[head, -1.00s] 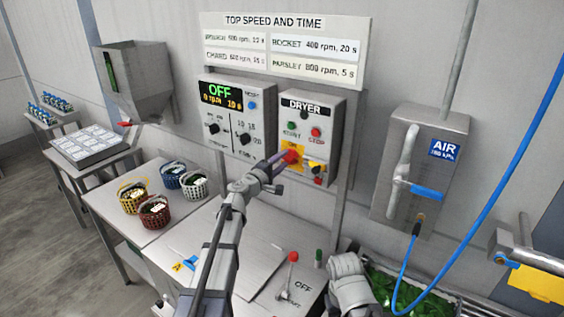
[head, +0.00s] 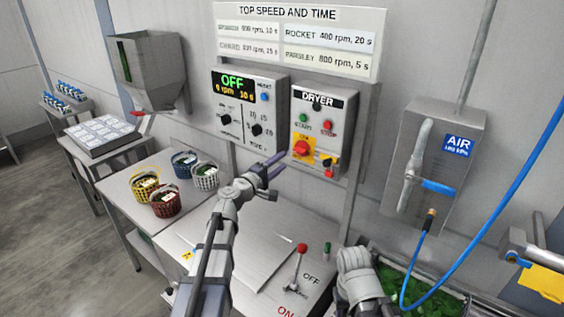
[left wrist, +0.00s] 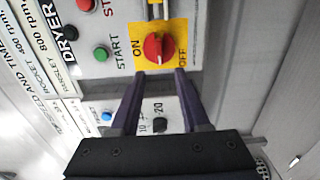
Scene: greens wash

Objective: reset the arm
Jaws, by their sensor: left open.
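My left gripper (head: 268,170) is open and empty in front of the wall panels, just below and left of the dryer box (head: 317,128). In the left wrist view its two fingers (left wrist: 160,74) point toward the red rotary switch (left wrist: 158,47) on a yellow plate marked ON and OFF, with a gap to it. The red switch also shows in the head view (head: 302,148), clear of the fingers. My other arm (head: 358,278) shows at the bottom right of the head view, but its fingertips cannot be made out.
A speed control box (head: 247,108) reads OFF. Several baskets, including a yellow one (head: 145,187), stand on the left table. A red-knobbed lever (head: 301,250) rises from the steel top (head: 215,262). A blue hose (head: 498,180) hangs at the right by the AIR box (head: 435,165).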

